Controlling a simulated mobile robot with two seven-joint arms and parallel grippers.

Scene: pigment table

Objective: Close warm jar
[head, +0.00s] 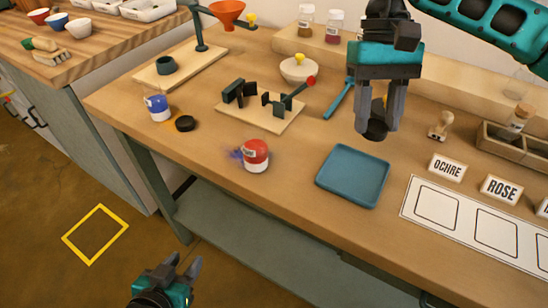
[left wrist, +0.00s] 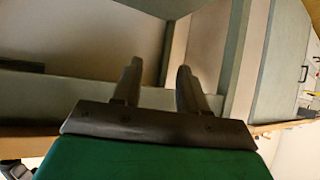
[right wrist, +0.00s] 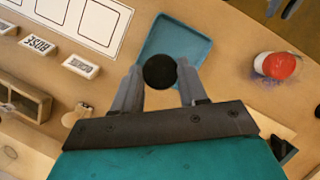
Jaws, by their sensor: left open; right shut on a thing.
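The jar with red contents and a white lower part (head: 257,165) stands upright near the table's front edge, with no lid seen on it; it also shows in the right wrist view (right wrist: 265,64). My right gripper (head: 378,128) is shut on a round black lid (right wrist: 160,71), held between its fingertips. It is above the table, right of the red jar and near the back of the blue tray. My left gripper (head: 182,262) is open and empty, low in front of the table; its fingers (left wrist: 158,80) show apart in the left wrist view.
A blue jar (head: 158,108) stands at the left with a black lid (head: 185,124) beside it. A blue tray (head: 336,195) lies right of the red jar. A board with dark holders (head: 250,120) is behind it. Label blocks and a white card (head: 430,212) are at right.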

